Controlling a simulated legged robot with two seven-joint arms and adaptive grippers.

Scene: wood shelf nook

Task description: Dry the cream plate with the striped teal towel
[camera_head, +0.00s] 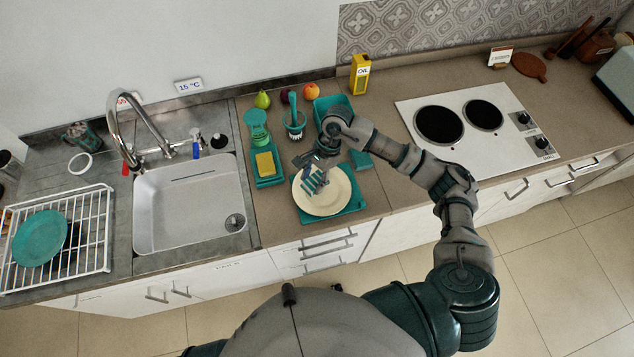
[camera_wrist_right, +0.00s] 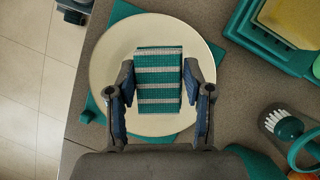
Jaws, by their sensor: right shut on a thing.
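The cream plate (camera_head: 322,203) lies on a teal mat (camera_head: 352,205) on the counter, right of the sink. The striped teal towel (camera_wrist_right: 159,78) lies flat over the middle of the plate (camera_wrist_right: 112,62) in the right wrist view. My right gripper (camera_head: 316,180) is over the plate, and its fingers (camera_wrist_right: 160,88) stand on both sides of the towel, shut on it. In the head view the gripper partly hides the towel. My left gripper does not show.
A yellow sponge (camera_head: 265,163) sits on a teal tray left of the plate, with a brush (camera_head: 293,120) behind. The sink (camera_head: 190,205) and a rack with a teal plate (camera_head: 40,238) are at left. A stove (camera_head: 470,125) is at right.

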